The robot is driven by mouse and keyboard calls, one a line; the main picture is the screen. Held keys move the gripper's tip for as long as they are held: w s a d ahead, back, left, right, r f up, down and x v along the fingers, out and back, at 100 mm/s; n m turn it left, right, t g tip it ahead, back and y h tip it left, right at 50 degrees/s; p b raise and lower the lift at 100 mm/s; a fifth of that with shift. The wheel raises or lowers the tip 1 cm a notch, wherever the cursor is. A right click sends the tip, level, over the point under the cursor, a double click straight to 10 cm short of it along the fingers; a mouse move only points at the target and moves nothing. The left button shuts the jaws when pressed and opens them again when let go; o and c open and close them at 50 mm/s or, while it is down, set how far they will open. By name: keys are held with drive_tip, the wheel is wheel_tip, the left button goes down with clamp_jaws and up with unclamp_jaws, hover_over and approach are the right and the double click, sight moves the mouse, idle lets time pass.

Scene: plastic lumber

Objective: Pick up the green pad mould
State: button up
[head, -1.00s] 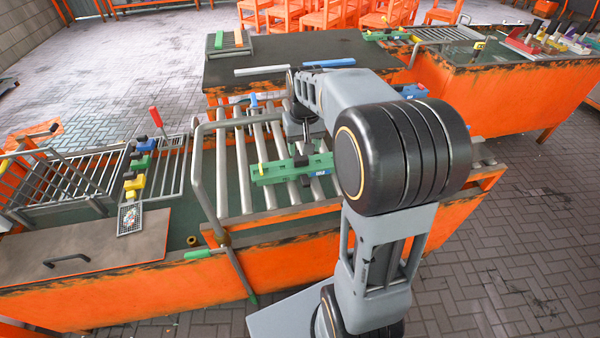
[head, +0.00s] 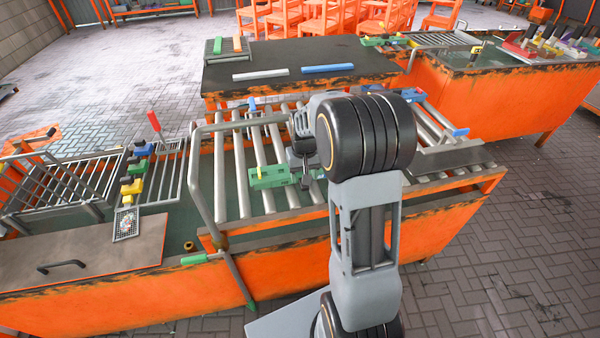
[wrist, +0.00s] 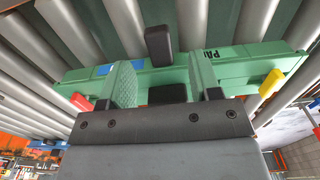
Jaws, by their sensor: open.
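The green pad mould (head: 268,177) lies across the grey rollers of the conveyor in the head view, its right part partly hidden by my gripper (head: 304,172). In the wrist view the mould (wrist: 255,62) spans the picture, with dark lettering, a blue patch, a red tab at its left and a yellow tab at its right. A black block (wrist: 158,46) stands out from its middle. My gripper (wrist: 160,72) is open, with its two green-padded fingers apart over the mould and the black block showing between and beyond them. Whether the fingers touch it I cannot tell.
The roller conveyor (head: 243,180) has a grey bent rail (head: 192,175) at its left. A rack (head: 165,170) with small coloured blocks stands farther left. A dark table (head: 290,55) with a white bar and a blue bar lies behind. A blue piece (head: 455,132) sits right of my arm.

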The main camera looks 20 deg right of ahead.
drive_tip(key=shift+f, duration=1.6)
drive_tip(key=shift+c, duration=0.3)
clamp_jaws()
drive_tip(key=shift+r, duration=0.15)
